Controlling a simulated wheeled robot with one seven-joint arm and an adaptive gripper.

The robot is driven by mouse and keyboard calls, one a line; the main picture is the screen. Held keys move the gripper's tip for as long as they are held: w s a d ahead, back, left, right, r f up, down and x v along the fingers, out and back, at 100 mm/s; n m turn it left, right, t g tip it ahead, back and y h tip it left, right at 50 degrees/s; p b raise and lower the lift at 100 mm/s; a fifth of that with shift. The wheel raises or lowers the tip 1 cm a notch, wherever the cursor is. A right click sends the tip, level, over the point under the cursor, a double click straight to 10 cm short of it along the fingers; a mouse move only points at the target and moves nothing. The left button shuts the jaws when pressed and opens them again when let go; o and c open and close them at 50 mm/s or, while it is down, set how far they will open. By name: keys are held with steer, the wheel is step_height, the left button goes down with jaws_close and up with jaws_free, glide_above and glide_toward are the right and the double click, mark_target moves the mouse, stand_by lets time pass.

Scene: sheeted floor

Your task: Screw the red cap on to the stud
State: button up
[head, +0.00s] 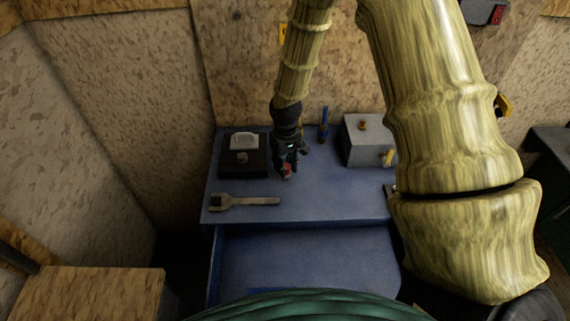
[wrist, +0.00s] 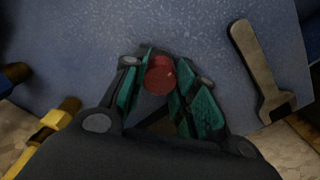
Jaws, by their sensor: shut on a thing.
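The red cap (head: 286,169) is a small round piece held between the fingertips of my gripper (head: 289,165), over the middle of the blue table. In the wrist view the cap (wrist: 160,75) sits between the two green-padded fingers (wrist: 158,78), which are closed on its sides. I cannot tell for sure which piece is the stud. A small grey upright piece (head: 242,157) stands on the black box (head: 232,167), left of my gripper. A brass-coloured knob (head: 362,125) is on top of the grey box to the right. The cap is apart from both.
A flat open-ended spanner (head: 250,201) lies near the table's front left; it shows in the wrist view (wrist: 259,70). A blue upright tool (head: 323,126) stands behind my gripper. The grey box (head: 361,150) has a yellow handle (head: 387,157). The table's front middle (head: 325,205) is clear.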

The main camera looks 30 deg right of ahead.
steer(key=shift+f+b, duration=0.45)
steer(key=shift+f, duration=0.3)
stand_by(0.4)
steer(key=o, duration=0.3)
steer(key=shift+c, duration=1.4)
steer(key=m, duration=0.4)
steer(key=shift+m+p, duration=0.4)
steer(key=m, duration=0.4)
steer(key=shift+r+p, duration=0.1)
steer(key=shift+p, duration=0.3)
steer(key=m+p, duration=0.1)
steer(key=m, duration=0.4)
steer(key=shift+m, duration=0.3)
steer(key=m+p, duration=0.1)
steer(key=m, duration=0.3)
steer(key=shift+p, duration=0.4)
steer(key=shift+m, duration=0.5)
